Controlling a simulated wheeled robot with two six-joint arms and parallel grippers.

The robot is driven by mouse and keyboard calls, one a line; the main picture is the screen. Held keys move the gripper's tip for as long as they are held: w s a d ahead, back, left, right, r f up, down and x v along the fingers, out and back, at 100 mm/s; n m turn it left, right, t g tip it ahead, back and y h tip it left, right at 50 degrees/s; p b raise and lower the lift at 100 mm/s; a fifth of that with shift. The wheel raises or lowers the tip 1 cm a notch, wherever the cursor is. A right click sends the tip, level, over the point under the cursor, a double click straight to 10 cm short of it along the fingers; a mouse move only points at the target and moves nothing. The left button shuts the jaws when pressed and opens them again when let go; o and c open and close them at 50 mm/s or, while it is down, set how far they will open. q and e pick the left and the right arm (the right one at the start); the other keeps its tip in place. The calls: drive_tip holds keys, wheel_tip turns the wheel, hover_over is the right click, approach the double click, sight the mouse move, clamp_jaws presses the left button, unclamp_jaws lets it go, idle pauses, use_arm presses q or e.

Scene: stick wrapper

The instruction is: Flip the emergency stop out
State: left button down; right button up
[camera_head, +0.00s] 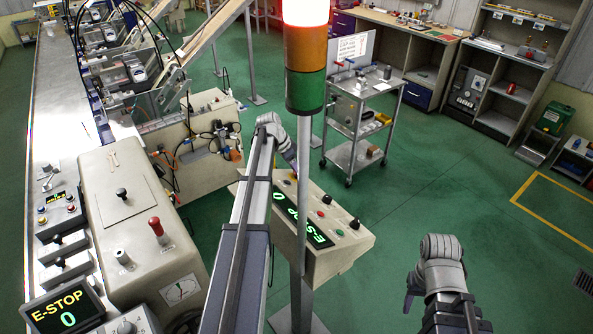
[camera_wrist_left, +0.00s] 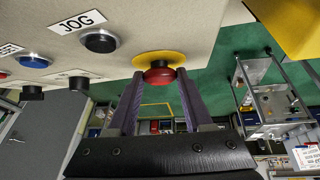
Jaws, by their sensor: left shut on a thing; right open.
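The emergency stop is a red mushroom button (camera_wrist_left: 160,74) on a yellow disc (camera_wrist_left: 158,58), set in a pale console panel. In the left wrist view my left gripper (camera_wrist_left: 159,82) has one finger on each side of the red head and is shut on it. In the head view my left gripper (camera_head: 289,158) is at the far left end of the sloped console (camera_head: 322,258); the button is hidden there. The console display (camera_head: 300,218) reads E-STOP 0. My right gripper (camera_head: 413,288) is open and empty, over the floor right of the console.
A black button (camera_wrist_left: 100,40) labelled JOG and a blue button (camera_wrist_left: 34,61) sit on the same panel. A signal tower (camera_head: 305,70) with its pole stands in front of the console. A steel cart (camera_head: 350,150) stands behind.

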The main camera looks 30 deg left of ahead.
idle(0.4)
use_arm(q)
drive_tip(key=shift+w+d+r+p, duration=0.1)
drive_tip(key=shift+w+r+p, duration=0.2)
drive_tip(key=shift+r+p, duration=0.45)
drive_tip(key=shift+f, duration=0.15)
drive_tip(key=shift+c, duration=1.5)
unclamp_jaws()
drive_tip(key=p+v, duration=0.7)
drive_tip(key=shift+r, duration=0.35)
